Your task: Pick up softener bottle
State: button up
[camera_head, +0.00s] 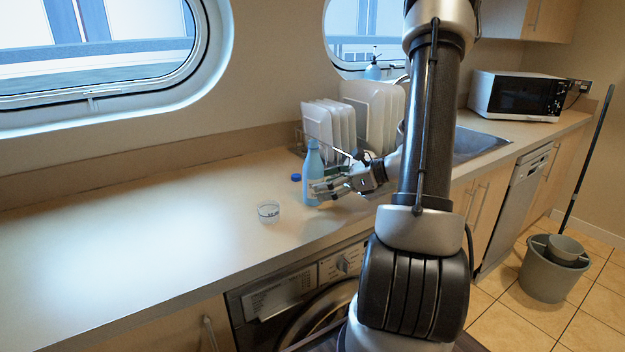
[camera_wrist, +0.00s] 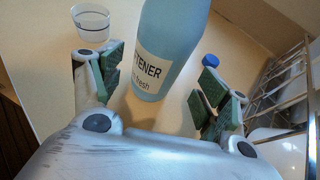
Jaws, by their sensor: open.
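The softener bottle (camera_head: 312,172) is light blue and stands upright on the counter. In the wrist view the bottle (camera_wrist: 170,50) shows a white label reading "TENER" and "fresh". My gripper (camera_head: 322,189) is at the bottle from the right side in the head view. In the wrist view my gripper (camera_wrist: 155,95) is open, with one green-padded finger on each side of the bottle's lower part. I see gaps between the pads and the bottle, so it is not clamped. The bottle's top is outside the wrist view.
A clear cup (camera_head: 268,212) stands on the counter (camera_head: 130,235) left of the bottle. A blue cap (camera_head: 296,177) lies close beside the bottle. A rack of white plates (camera_head: 318,124) is just behind. A microwave (camera_head: 517,95) stands at right. The counter's left part is clear.

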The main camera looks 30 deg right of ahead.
jog(key=x, duration=0.4)
jog(key=shift+a+f, duration=0.1)
jog(key=shift+a, duration=0.1)
jog(key=c, duration=1.6)
